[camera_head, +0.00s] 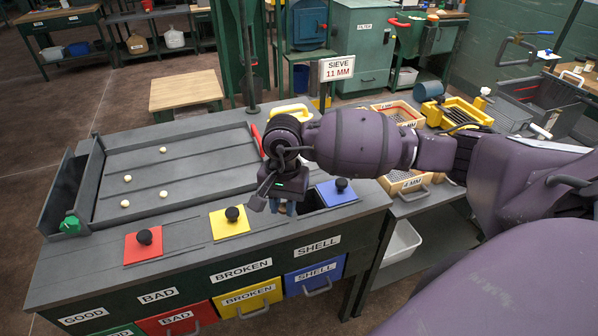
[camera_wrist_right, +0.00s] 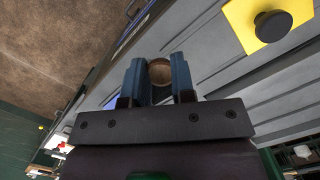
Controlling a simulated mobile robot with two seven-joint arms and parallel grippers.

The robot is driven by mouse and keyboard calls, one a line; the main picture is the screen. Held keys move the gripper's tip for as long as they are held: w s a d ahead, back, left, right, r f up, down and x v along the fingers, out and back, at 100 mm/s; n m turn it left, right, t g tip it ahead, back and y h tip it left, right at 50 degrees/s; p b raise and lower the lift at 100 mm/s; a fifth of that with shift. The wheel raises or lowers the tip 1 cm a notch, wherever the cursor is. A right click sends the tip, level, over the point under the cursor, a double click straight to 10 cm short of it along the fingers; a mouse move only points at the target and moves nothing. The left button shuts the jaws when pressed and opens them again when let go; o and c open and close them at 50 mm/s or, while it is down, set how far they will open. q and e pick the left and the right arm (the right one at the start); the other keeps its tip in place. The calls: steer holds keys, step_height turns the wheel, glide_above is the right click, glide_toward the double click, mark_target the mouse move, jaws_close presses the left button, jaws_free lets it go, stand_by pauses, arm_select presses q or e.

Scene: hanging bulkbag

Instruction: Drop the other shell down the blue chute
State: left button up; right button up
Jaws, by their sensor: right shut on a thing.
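My right gripper (camera_head: 284,208) is above the front right part of the sorting table. In the right wrist view its two blue fingers are shut on a round brown shell (camera_wrist_right: 160,71), seen between the fingertips. The blue lid (camera_head: 337,192) with a black knob sits just right of the gripper, at the table's right end. A dark opening (camera_head: 309,201) shows between the gripper and the blue lid, partly hidden by the gripper. The blue drawer (camera_head: 314,277) labelled SHELL is below, at the table's front. My left gripper is out of view.
A yellow lid (camera_head: 230,223) and a red lid (camera_head: 143,246) lie left along the table. Several pale round pieces (camera_head: 127,179) lie on the grey tray surface.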

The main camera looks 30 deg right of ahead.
steer(key=shift+w+d+r+m+t+p, duration=0.75)
steer(key=shift+w+d+m, duration=1)
steer(key=shift+d+m, duration=3.55)
arm_select(q)
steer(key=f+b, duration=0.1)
steer(key=b, duration=0.1)
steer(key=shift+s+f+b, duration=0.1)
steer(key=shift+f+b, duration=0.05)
steer(key=shift+b, duration=0.25)
arm_select(e)
step_height(320, 180, down, 6)
steer(key=a+m, duration=0.2)
steer(key=a, duration=0.1)
steer(key=shift+r+m, duration=0.25)
steer(key=shift+m, duration=0.15)
steer(key=o, duration=1)
steer(key=shift+c, duration=0.2)
